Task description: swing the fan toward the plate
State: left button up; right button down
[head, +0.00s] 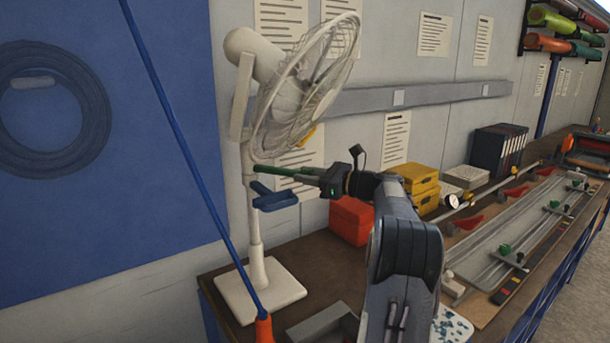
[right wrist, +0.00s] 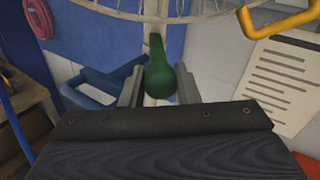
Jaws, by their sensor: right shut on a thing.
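A cream pedestal fan (head: 292,100) stands on a square base (head: 262,290) on the bench, its caged head facing right and tilted. My right gripper (head: 300,174) is shut on a green handle (head: 270,170) beside the fan's post, below the cage. In the right wrist view the green handle (right wrist: 160,75) sits between the two fingers. A blue loop handle (head: 277,197) is on the post just below. A yellow handle (head: 306,137) shows by the cage. A long flat pale panel (head: 505,232) lies on the bench at the right; I cannot tell whether it is the plate. My left gripper is not in view.
A blue pole with an orange end (head: 264,328) slants in front of the fan. A red box (head: 350,220) and yellow cases (head: 414,178) stand behind my right arm. Dark binders (head: 498,148) stand farther back. The wall behind carries posted sheets.

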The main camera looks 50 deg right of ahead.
jog(key=c, duration=1.1)
grip_release()
jog(key=shift+s+d+f, duration=0.1)
jog(key=shift+s+d, duration=0.05)
jog(key=shift+s, duration=0.15)
jog(key=b+v, duration=0.2)
jog(key=v, duration=0.5)
